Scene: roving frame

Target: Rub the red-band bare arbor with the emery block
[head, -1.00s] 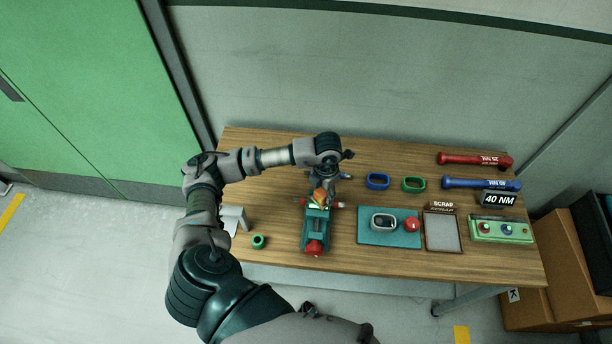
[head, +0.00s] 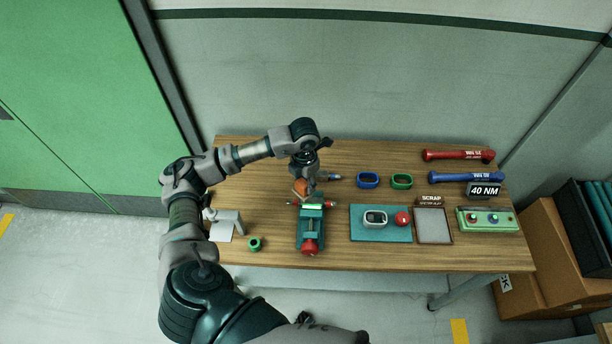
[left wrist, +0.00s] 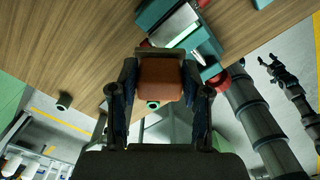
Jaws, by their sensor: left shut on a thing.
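My left gripper (head: 304,178) is shut on the orange-brown emery block (head: 301,187), just beyond the teal vise (head: 311,234). The block fills the space between the fingers in the left wrist view (left wrist: 160,77). A bar with red ends (head: 330,204), seemingly the red-band arbor, lies across the vise's far end. Its middle is largely hidden. The block appears apart from it, though the gap is hard to judge. A second arbor with blue and silver parts (head: 331,177) lies behind the vise. What seems to be my right gripper (left wrist: 279,70) shows in the left wrist view, too small to read.
Blue (head: 368,180) and green (head: 401,181) rings lie behind. A white stand (head: 224,222) and small green ring (head: 255,243) stand left.

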